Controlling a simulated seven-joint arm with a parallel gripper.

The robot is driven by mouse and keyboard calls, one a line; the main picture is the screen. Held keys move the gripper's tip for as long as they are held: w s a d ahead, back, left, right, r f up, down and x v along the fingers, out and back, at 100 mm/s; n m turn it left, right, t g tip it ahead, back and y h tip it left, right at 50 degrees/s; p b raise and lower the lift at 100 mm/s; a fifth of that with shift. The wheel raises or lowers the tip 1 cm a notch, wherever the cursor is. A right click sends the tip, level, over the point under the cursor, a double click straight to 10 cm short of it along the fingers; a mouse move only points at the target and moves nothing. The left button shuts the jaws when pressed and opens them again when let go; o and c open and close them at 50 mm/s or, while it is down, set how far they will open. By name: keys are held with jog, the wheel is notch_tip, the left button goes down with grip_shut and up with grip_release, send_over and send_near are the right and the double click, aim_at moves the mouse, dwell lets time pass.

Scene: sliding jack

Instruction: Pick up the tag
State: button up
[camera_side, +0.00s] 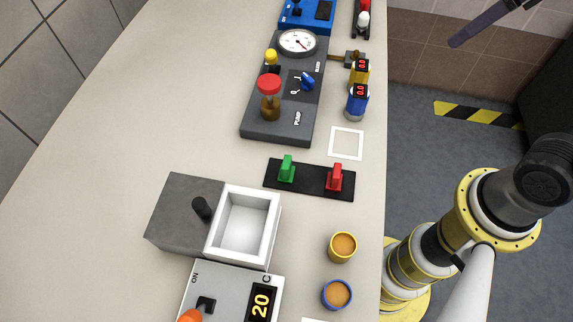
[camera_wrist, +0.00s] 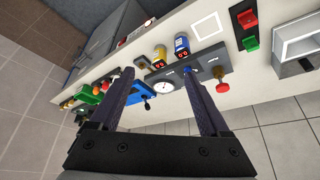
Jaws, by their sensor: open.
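No object is clearly recognisable as a tag; I cannot tell which thing it is. A green upright piece (camera_side: 287,168) and a red upright piece (camera_side: 334,177) stand on a black plate (camera_side: 311,180) in the side view. They also show in the wrist view, green piece (camera_wrist: 251,40) and red piece (camera_wrist: 247,18). My gripper (camera_wrist: 158,72) is open and empty, its two dark fingers spread above the scene. In the side view only a finger (camera_side: 485,24) shows at the top right, away from the table.
A dark pump panel (camera_side: 255,132) with a gauge (camera_side: 298,42) and red knob stands behind the plate. A grey box with a white bin (camera_side: 268,257), a yellow cup (camera_side: 342,247) and a blue cup (camera_side: 337,295) are nearer. The table's left side is clear.

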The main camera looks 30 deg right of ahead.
jog(key=w+a+r+n+g, duration=0.1)
jog(key=w+a+n, duration=0.1)
jog(key=w+a, duration=0.4)
jog(key=n+g, duration=0.4)
jog(key=n, duration=0.2)
send_over(286, 162)
notch_tip(286, 162, down, 10)
jog(key=f, duration=0.1)
jog(key=shift+h, duration=0.3)
notch_tip(286, 162, down, 13)
grip_shut()
